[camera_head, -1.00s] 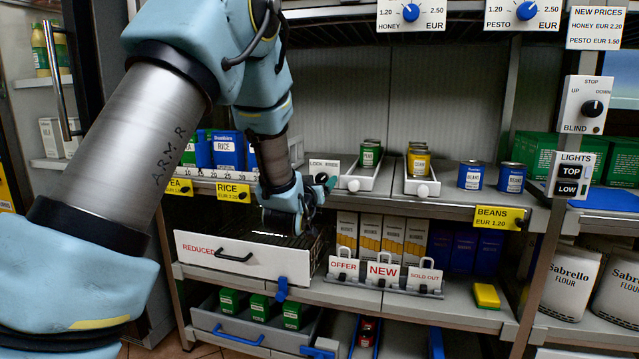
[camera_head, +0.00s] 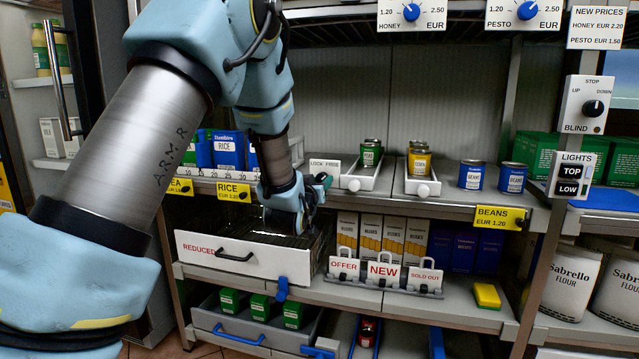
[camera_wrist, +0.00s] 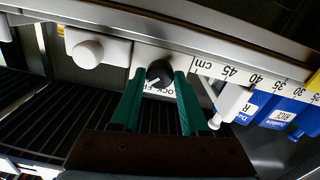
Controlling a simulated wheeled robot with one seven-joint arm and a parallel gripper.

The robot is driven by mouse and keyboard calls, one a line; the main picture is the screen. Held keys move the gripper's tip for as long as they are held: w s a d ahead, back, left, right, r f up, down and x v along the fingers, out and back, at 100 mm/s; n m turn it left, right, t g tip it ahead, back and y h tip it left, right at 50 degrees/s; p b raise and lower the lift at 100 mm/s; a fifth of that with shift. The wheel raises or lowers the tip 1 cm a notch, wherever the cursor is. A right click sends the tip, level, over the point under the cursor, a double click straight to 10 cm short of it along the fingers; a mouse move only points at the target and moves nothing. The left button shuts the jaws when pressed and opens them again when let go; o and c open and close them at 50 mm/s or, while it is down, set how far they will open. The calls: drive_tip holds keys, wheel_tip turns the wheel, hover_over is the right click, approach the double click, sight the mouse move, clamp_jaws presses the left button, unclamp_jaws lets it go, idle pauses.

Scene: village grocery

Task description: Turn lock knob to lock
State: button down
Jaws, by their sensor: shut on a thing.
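The lock knob (camera_wrist: 160,72) is a small dark knob on a white plate (camera_head: 325,167) marked LOCK and FREE, on the shelf edge. The green fingers of my gripper (camera_wrist: 160,80) are shut on the knob, one on each side, in the wrist view. In the head view my gripper (camera_head: 322,184) is up at the plate, and my wrist and fingers hide most of the knob. The knob's pointer is too small to read. The plate's lettering is partly covered by the fingers in the wrist view.
The REDUCED drawer (camera_head: 191,247) stands pulled out below my gripper. A white round knob (camera_wrist: 88,53) and a cm scale (camera_wrist: 250,78) flank the lock plate. White trays with cans, including a green can (camera_head: 370,153), stand to the right on the shelf.

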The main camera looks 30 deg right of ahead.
drive_tip(key=shift+f+n+b, duration=0.1)
drive_tip(key=shift+n+b, duration=0.2)
drive_tip(key=n+b, duration=0.2)
drive_tip(key=shift+f+n, duration=0.1)
drive_tip(key=shift+n, duration=0.2)
drive_tip(key=n+b, duration=0.3)
drive_tip(key=n, duration=0.2)
drive_tip(key=shift+n, duration=0.3)
drive_tip(key=n+b, duration=0.2)
drive_tip(key=n, duration=0.2)
drive_tip(key=n+b, duration=0.1)
drive_tip(key=n, duration=0.4)
idle(0.4)
drive_tip(key=shift+c, duration=2)
unclamp_jaws()
drive_tip(key=shift+r, duration=0.2)
